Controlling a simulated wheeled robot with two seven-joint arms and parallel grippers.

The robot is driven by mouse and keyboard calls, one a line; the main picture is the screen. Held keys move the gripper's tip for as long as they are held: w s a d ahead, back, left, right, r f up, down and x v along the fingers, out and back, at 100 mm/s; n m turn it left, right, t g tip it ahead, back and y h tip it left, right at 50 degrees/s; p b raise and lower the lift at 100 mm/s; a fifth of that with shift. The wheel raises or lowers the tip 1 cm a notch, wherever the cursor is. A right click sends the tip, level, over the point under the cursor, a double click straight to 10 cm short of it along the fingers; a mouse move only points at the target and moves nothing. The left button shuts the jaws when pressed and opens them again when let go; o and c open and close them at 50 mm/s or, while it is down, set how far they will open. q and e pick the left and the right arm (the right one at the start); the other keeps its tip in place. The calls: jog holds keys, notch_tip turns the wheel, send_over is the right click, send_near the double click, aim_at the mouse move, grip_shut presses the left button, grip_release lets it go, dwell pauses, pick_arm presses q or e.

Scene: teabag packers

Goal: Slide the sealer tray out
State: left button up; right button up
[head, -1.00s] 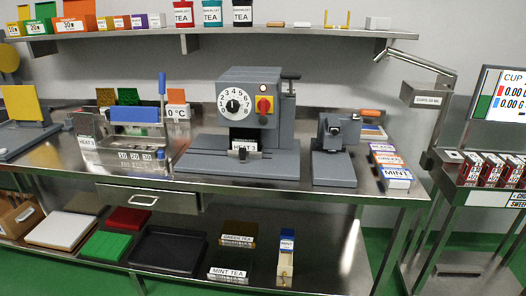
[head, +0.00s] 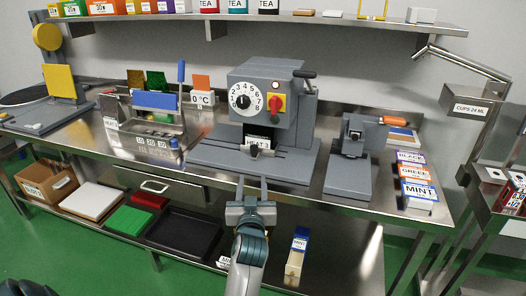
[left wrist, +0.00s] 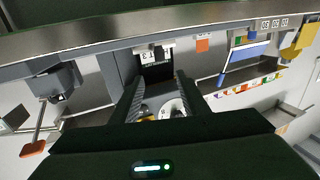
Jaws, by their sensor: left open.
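The sealer (head: 270,100) is a grey machine with a numbered dial and a red knob on a yellow plate, standing mid-bench. Its tray (head: 256,146), with a white label partly reading HEAT and a small dark handle in front, sits low in the opening under the dial. My left gripper (head: 252,182) is open and empty in front of the sealer base, short of the handle, fingers pointing at it. In the left wrist view the labelled tray front (left wrist: 154,54) shows beyond and between the open fingers (left wrist: 158,80). My right gripper is not in view.
A smaller grey press (head: 350,155) and stacked labelled boxes (head: 418,195) stand right of the sealer. A rack with a blue bar (head: 155,100) stands left. The bench's front edge and drawer (head: 155,187) lie below; trays fill the lower shelf.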

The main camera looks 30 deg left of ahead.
aim_at(254, 151)
pick_arm(q)
jog(key=shift+w, duration=0.1)
jog(key=p+x, duration=0.2)
jog(key=x, duration=1.3)
jog(key=shift+w, duration=0.2)
jog(key=shift+p+x, duration=0.3)
jog(key=shift+x, duration=0.65)
jog(key=shift+f, duration=0.1)
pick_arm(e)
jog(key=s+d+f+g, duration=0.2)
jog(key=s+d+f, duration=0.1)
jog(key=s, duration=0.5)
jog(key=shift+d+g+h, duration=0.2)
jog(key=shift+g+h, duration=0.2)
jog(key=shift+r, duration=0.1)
pick_arm(q)
grip_shut()
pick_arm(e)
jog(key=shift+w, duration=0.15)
